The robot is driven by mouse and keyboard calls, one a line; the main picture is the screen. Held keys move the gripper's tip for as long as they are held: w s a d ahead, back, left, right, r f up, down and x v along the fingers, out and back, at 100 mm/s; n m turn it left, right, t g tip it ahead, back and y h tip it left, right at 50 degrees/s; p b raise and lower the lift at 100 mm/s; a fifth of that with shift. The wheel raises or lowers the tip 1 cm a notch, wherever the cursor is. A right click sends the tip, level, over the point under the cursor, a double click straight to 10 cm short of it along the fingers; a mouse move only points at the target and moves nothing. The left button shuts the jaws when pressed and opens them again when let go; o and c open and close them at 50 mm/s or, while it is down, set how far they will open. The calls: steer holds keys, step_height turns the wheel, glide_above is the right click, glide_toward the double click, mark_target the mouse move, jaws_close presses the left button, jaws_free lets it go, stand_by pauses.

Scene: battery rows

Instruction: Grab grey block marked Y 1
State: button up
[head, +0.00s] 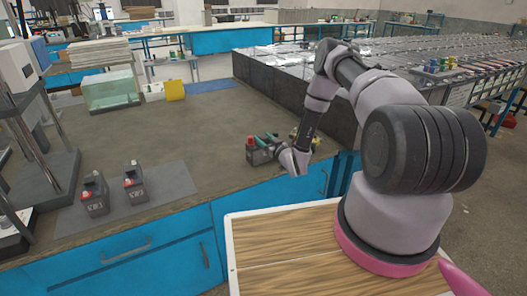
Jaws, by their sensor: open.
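Two small dark grey blocks with red and white tops stand upright on a grey mat, a left one (94,194) and a right one (135,184). Both have pale markings on the front, too small to read surely. A third grey block (256,155) with a red top stands near the bench's front edge, just left of my wrist.
The grey mat (150,208) lies on the brown bench (205,125). A small yellow-topped object (293,133) is partly hidden behind my arm. A glass tank (110,92) and a yellow box (174,90) stand farther back. A metal stand (45,165) is at left. The bench middle is clear.

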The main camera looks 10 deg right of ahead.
jaws_close()
stand_by(1.4)
steer(key=shift+w+r, duration=0.1)
steer(key=shift+r, duration=0.05)
